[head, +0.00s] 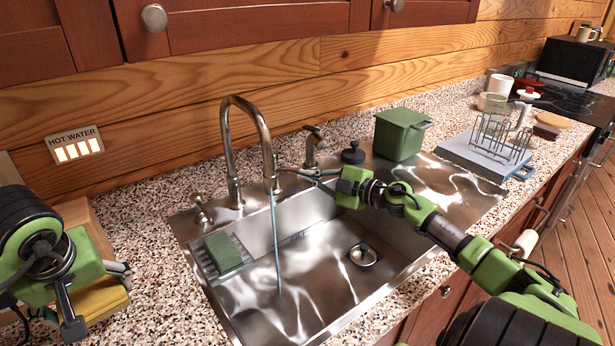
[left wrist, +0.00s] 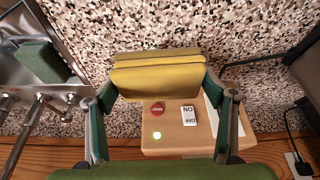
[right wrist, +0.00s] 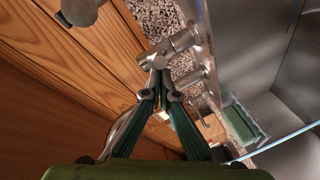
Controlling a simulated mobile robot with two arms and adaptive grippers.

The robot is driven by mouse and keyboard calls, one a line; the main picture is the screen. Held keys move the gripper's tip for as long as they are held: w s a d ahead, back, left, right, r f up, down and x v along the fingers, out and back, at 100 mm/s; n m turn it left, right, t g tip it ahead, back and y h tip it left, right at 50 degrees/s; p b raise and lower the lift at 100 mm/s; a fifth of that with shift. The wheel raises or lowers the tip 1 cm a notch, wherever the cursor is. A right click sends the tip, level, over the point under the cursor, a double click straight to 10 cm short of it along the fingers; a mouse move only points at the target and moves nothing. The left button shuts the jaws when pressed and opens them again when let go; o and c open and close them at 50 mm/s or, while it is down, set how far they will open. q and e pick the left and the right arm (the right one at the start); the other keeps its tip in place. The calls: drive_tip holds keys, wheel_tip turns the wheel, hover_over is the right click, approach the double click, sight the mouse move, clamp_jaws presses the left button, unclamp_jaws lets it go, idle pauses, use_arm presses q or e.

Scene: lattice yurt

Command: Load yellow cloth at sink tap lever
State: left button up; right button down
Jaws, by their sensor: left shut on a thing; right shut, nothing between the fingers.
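A folded yellow cloth (left wrist: 158,75) is between the fingers of my left gripper (left wrist: 160,100) in the left wrist view. It also shows in the head view (head: 103,301), beside my left gripper (head: 72,318) over the counter left of the sink. The steel tap (head: 232,125) arches over the sink, with a small tap lever (head: 201,210) at its left. A thin blue stream (head: 276,245) falls from the spout. My right gripper (head: 290,172) is shut and empty near the spout. In the right wrist view its fingertips (right wrist: 160,82) overlap a steel tap part; contact is unclear.
A green sponge (head: 223,252) lies on a rack in the sink (head: 320,290). A wooden box (left wrist: 172,140) with a red button and switch stands by the wall. A green bin (head: 399,135) and wire rack (head: 497,140) stand right. A lit hot-water panel (head: 75,146) hangs left.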

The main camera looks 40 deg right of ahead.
use_arm(q)
wheel_tip(320, 180, down, 3)
drive_tip(key=shift+r+b, duration=0.15)
drive_tip(key=shift+b, duration=1.1)
drive_tip(key=shift+s+r+p, duration=0.1)
drive_tip(key=shift+r+p, duration=0.3)
drive_tip(key=shift+r, duration=0.1)
drive_tip(key=shift+a+r, duration=0.1)
drive_tip(key=shift+a, duration=0.15)
use_arm(e)
drive_tip(key=shift+s+d+f+t, duration=0.1)
drive_tip(key=shift+d+f+t, duration=0.1)
drive_tip(key=shift+f, duration=0.35)
drive_tip(key=shift+d+f+t, duration=0.1)
drive_tip(key=shift+f+t, duration=0.1)
drive_tip(key=shift+f, duration=0.3)
